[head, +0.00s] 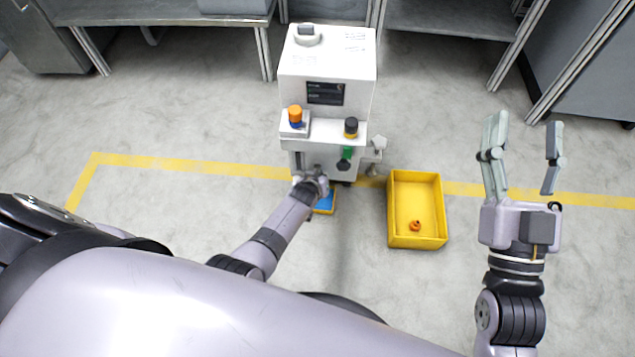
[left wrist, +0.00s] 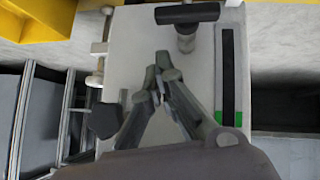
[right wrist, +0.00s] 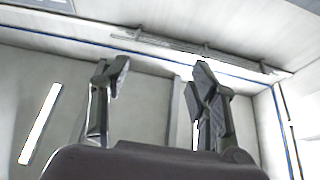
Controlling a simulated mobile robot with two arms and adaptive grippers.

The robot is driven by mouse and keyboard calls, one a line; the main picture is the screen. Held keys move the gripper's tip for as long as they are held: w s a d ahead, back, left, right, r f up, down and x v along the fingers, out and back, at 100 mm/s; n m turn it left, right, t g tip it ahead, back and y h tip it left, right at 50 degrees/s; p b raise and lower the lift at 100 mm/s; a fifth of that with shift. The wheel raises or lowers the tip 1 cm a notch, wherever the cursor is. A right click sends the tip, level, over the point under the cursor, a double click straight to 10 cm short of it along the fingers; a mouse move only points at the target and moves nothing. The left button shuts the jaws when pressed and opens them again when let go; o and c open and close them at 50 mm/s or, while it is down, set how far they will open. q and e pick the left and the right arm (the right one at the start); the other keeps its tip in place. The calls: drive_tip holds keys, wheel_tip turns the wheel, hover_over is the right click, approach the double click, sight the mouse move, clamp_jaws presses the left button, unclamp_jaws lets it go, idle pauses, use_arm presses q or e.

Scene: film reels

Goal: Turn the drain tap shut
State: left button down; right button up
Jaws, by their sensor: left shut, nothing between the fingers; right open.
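The white machine (head: 325,103) stands on the floor ahead. A black T-shaped handle on a metal stem (left wrist: 187,14), which looks like the drain tap, shows at the top of the left wrist view, its bar crosswise. In the head view my left arm hides this part of the machine. My left gripper (head: 318,184) is at the low front of the machine. In the left wrist view its fingers (left wrist: 163,65) are together, empty, with their tips pointing toward the handle and apart from it in the picture. My right gripper (head: 524,155) is open and empty, raised at the right.
A yellow bin (head: 398,225) with a small orange ring (head: 415,226) is right of the machine. A blue-bottomed tray (head: 326,209) lies below my left gripper. The machine carries an orange knob (head: 295,114), a black-and-yellow knob (head: 351,127) and a dark knob (head: 343,165).

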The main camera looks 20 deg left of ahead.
wheel_tip(320, 180, down, 15)
drive_tip(key=d+g+h+p, duration=0.2)
drive_tip(key=g+h+p, duration=0.15)
drive_tip(key=g, duration=0.55)
use_arm(q)
drive_tip(key=d+p+v, duration=0.1)
drive_tip(key=p+v, duration=0.1)
drive_tip(key=v, duration=0.8)
drive_tip(key=shift+w+r+p, duration=0.2)
drive_tip(key=shift+r+p, duration=0.1)
drive_tip(key=shift+p, duration=0.05)
use_arm(e)
drive_tip(key=s+d+f+m+g+h, duration=0.1)
drive_tip(key=s+d+f+g, duration=0.3)
drive_tip(key=s+f+g, duration=0.4)
drive_tip(key=s+f+h, duration=0.1)
drive_tip(key=s, duration=0.2)
drive_tip(key=shift+s+d, duration=0.35)
drive_tip(key=shift+s, duration=0.05)
